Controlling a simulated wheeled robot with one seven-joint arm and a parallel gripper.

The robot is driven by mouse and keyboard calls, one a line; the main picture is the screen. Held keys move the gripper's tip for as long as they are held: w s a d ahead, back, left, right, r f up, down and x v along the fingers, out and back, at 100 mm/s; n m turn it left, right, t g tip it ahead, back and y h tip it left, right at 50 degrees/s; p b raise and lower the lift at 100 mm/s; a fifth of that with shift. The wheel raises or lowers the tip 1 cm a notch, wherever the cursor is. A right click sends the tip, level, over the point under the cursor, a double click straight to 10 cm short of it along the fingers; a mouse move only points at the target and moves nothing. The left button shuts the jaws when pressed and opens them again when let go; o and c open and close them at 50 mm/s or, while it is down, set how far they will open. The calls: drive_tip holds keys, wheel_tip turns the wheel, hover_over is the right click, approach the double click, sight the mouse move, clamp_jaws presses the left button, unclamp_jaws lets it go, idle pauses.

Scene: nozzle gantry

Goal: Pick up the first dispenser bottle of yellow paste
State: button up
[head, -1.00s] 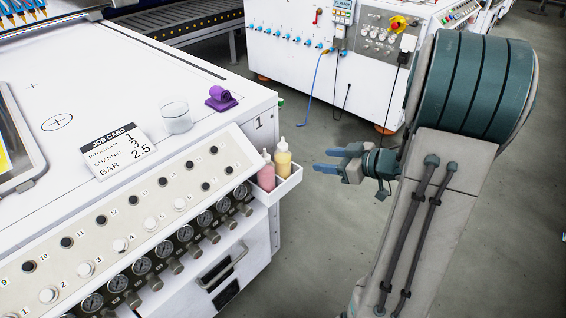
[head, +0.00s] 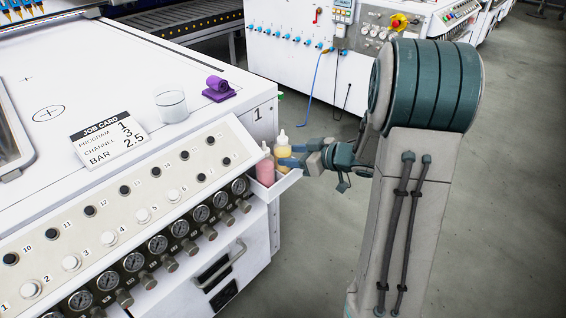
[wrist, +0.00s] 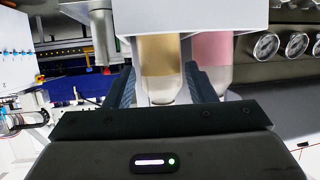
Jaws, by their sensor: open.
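The yellow paste bottle (head: 282,150) stands upright in a small white side tray (head: 280,186) on the cabinet's right face. A pink paste bottle (head: 265,169) stands beside it in the same tray. My gripper (head: 291,161) is at the tray, its blue fingers partly covering the yellow bottle in the head view. In the wrist view, my open gripper (wrist: 159,78) has a finger on each side of the yellow bottle (wrist: 159,55). The right finger is near the pink bottle (wrist: 211,48). I cannot tell whether the fingers touch either bottle.
On the white cabinet top are a job card (head: 109,138), a clear cup (head: 171,105) and a purple cloth roll (head: 218,88). Knobs and gauges (head: 180,228) line the sloped front. The floor (head: 315,265) right of the cabinet is clear.

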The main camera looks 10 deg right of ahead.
sight(287, 141)
drive_tip(key=shift+x, duration=1.2)
drive_tip(key=c, duration=0.4)
drive_tip(key=shift+r, duration=0.1)
drive_tip(key=shift+r, duration=0.25)
drive_tip(key=r+p, duration=0.1)
drive_tip(key=r, duration=0.2)
drive_tip(key=r+p, duration=0.1)
drive_tip(key=shift+s+d+r+p, duration=0.15)
drive_tip(key=shift+s+d+p, duration=0.1)
drive_tip(key=shift+d+p, duration=0.1)
drive_tip(key=a+r+p+v, duration=0.1)
drive_tip(key=p+v, duration=0.3)
drive_tip(key=v, duration=0.8)
drive_tip(key=shift+s+a+r, duration=0.2)
drive_tip(key=shift+s+r, duration=0.05)
drive_tip(key=shift+s, duration=0.2)
